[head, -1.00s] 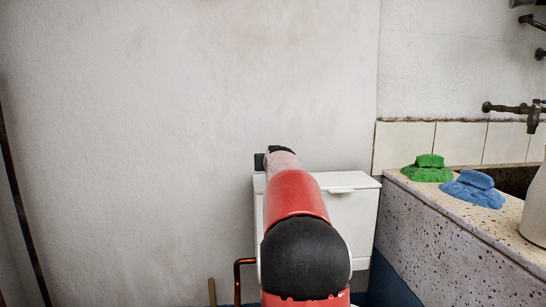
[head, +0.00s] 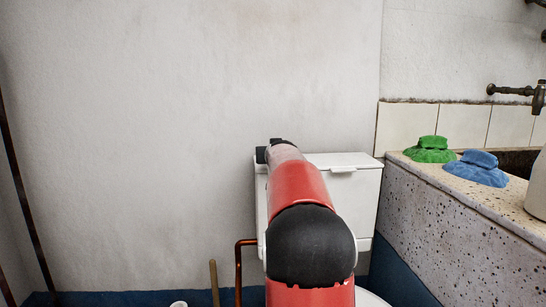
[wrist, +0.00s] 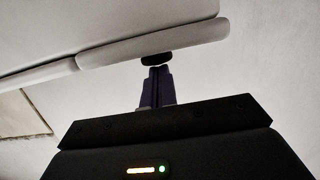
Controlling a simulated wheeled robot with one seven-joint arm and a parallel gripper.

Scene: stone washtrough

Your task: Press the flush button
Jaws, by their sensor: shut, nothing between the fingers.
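The white cistern (head: 365,195) stands against the wall in the head view, partly hidden by my arm. A small white tab (head: 342,169) shows at the front edge of its lid. I cannot tell whether this is the flush button. My gripper (wrist: 157,70) is shut and empty in the wrist view, its fingers pointing at the pale edge of the cistern lid (wrist: 150,42). A small black piece lies at the fingertips by that edge; I cannot tell whether they touch. In the head view the gripper end is mostly hidden behind my red arm at the cistern's left.
A speckled stone trough (head: 440,215) stands at the right, with a green lump (head: 430,150) and a blue lump (head: 476,168) on its rim. A copper pipe (head: 238,268) and a wooden stick (head: 214,282) are left of the cistern. The wall at left is bare.

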